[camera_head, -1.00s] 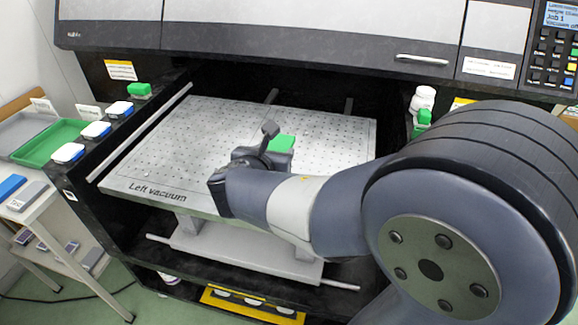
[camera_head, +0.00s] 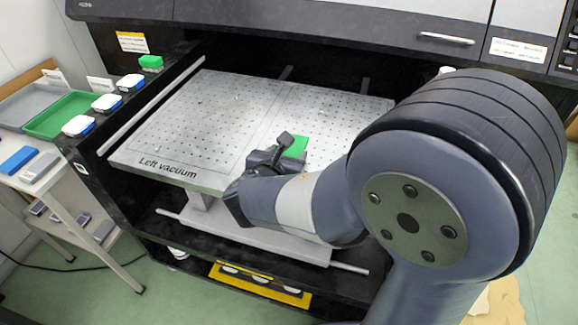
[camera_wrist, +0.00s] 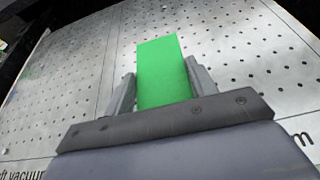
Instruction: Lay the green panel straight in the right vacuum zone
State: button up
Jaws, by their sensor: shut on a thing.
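The green panel (camera_wrist: 163,72) is a flat bright green rectangle, held between the two fingers of my gripper (camera_wrist: 164,82) in the wrist view. My gripper is shut on it and hangs over the perforated vacuum bed (camera_wrist: 245,50). In the head view a corner of the panel (camera_head: 296,146) shows beyond my gripper (camera_head: 284,152), over the bed's right half. The bed (camera_head: 200,110) has a "Left vacuum" label at its front left. The right zone's label is mostly hidden by my arm. I cannot tell whether the panel touches the bed.
A green tray (camera_head: 60,115) and a grey tray (camera_head: 28,100) stand on a side stand at left. White-capped blocks (camera_head: 107,103) and a green block (camera_head: 150,63) line the printer's left ledge. The printer's dark front (camera_head: 300,25) overhangs the bed's back. The bed's left half is clear.

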jog(key=shift+f+b, duration=0.35)
jog(key=shift+f, duration=1.4)
jog(key=shift+f, duration=0.15)
jog(key=o, duration=1)
jog(key=shift+r, duration=0.2)
jog(key=shift+s+a+r, duration=0.15)
jog(key=shift+s, duration=0.15)
jog(key=shift+p+v, duration=0.75)
jog(key=shift+v, duration=4.95)
